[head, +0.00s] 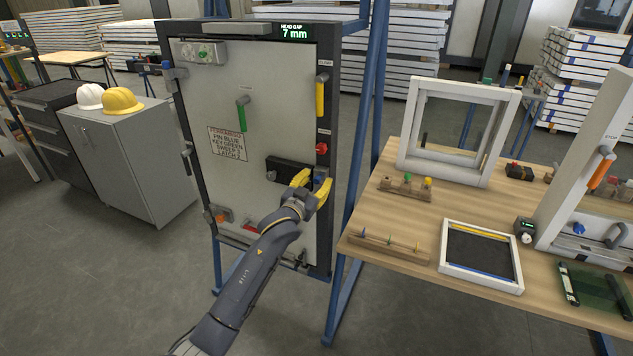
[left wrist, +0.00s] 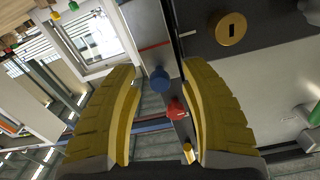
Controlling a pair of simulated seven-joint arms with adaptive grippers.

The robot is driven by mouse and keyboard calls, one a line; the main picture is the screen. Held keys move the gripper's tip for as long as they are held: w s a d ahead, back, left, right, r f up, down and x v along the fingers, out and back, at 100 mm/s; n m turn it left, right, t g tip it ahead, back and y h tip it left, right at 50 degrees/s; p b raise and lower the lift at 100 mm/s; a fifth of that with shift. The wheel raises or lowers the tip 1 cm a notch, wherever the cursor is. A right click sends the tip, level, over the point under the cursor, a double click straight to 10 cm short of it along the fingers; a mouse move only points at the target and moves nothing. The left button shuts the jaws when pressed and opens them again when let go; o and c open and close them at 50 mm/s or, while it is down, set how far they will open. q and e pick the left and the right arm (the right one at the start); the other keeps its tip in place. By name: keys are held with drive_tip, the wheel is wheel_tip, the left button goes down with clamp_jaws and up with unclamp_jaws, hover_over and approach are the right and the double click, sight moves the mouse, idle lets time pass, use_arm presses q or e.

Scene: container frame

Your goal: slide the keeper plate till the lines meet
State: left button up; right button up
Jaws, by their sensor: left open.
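The grey door (head: 215,130) stands shut in its dark frame, with a black lock case (head: 285,168) at its right edge. My left gripper (head: 312,188) is in front of that edge, its yellow fingers open around a small blue knob. The left wrist view shows the blue knob (left wrist: 160,79) between the open fingers, apart from both. It sits at the end of a grey strip that looks like the keeper plate (left wrist: 151,25). Contact in depth cannot be told.
A display (head: 294,32) reads 7 mm. A red knob (head: 322,148) and yellow handle (head: 320,97) are on the frame above my gripper. A green handle (head: 242,113) is on the door. A wooden table (head: 390,225) with window frames stands right, beyond a blue post (head: 365,120).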

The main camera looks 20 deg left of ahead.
use_arm(q)
drive_tip(key=shift+w, duration=0.15)
drive_tip(key=shift+c, duration=0.2)
clamp_jaws()
idle(0.4)
